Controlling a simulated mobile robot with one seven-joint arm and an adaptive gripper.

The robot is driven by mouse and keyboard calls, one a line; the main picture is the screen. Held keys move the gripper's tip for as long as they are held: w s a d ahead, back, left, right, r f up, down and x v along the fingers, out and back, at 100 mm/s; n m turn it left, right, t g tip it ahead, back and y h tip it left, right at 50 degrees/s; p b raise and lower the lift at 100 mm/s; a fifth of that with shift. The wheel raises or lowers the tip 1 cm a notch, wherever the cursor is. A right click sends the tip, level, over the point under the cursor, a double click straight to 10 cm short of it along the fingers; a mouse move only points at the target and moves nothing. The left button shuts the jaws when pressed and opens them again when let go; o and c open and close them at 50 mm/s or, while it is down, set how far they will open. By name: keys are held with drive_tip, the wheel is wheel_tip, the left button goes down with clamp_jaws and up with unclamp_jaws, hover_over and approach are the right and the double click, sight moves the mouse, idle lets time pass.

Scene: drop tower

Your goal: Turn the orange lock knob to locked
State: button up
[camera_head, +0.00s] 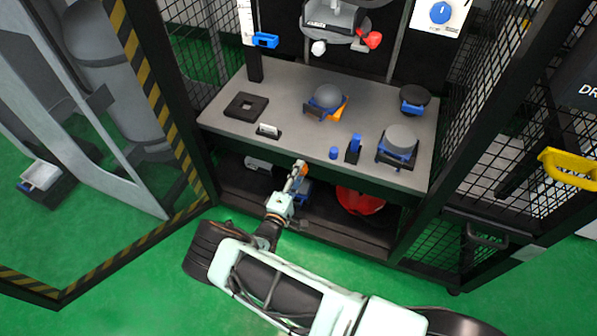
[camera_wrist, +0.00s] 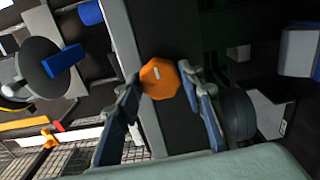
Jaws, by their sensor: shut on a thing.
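The orange lock knob (camera_wrist: 160,78) is an eight-sided knob on the dark front face below the bench top. A short pale mark shows on its face, running nearly upright in the wrist view. My gripper (camera_wrist: 159,84) has one finger on each side of the knob and is shut on it. In the head view my gripper (camera_head: 297,176) reaches up to the bench's front edge, with a bit of the orange knob (camera_head: 304,170) showing at its tip. I cannot tell whether the knob stands at locked.
A red object (camera_head: 360,200) lies on the lower shelf. Mesh cage walls stand on both sides. A yellow handle (camera_head: 566,168) is at right.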

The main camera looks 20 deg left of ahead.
drive_tip(key=shift+m, duration=0.4)
drive_tip(key=o, duration=1.2)
drive_tip(key=shift+s, duration=0.1)
drive_tip(key=s, duration=1.2)
drive_tip(key=shift+a, duration=0.45)
drive_tip(key=shift+w, duration=0.1)
